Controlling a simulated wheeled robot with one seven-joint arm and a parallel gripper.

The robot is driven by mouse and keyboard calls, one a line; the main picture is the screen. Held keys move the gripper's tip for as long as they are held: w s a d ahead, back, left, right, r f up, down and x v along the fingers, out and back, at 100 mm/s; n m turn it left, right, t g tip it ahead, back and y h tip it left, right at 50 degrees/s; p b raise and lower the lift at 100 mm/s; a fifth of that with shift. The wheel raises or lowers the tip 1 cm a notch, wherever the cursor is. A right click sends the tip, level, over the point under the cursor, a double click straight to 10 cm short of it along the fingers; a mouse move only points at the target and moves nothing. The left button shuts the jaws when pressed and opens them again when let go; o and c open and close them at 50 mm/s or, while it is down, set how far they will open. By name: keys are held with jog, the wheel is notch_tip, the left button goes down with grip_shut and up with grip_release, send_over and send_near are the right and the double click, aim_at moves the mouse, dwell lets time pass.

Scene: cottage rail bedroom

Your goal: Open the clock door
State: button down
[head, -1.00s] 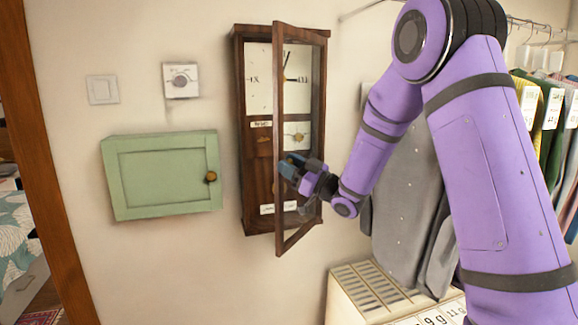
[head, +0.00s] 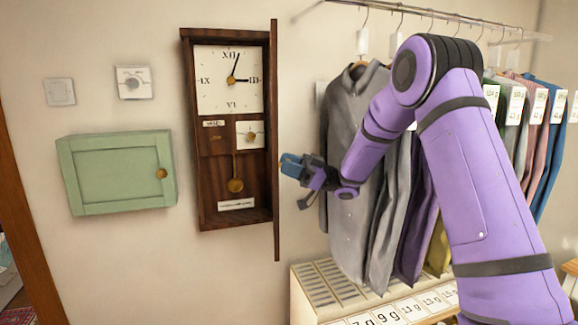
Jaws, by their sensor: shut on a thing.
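The wall clock (head: 189,130) is a tall dark wooden case, with its door (head: 275,140) swung out from the right side and seen almost edge-on. Inside show a white dial (head: 230,95), a small square dial (head: 250,134) and a brass pendulum (head: 236,185). My gripper (head: 287,165) is at the right side of the door, about mid-height, with its blue fingers shut at the door's frame. The exact contact, and any handle there, is hidden by the edge-on door.
A green wall cabinet (head: 115,173), a thermostat (head: 133,82) and a switch plate (head: 60,92) are left of the clock. Clothes, including a grey shirt (head: 345,130), hang on a rail (head: 450,20) behind my arm. A cream vented unit (head: 320,290) stands below them.

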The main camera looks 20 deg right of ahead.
jog(key=shift+d, duration=0.15)
jog(key=c, duration=0.7)
grip_release()
jog(key=shift+c, duration=0.2)
jog(key=shift+r, duration=0.1)
jog(key=shift+r, duration=0.35)
jog(key=s+r, duration=0.4)
jog(key=s, duration=1.2)
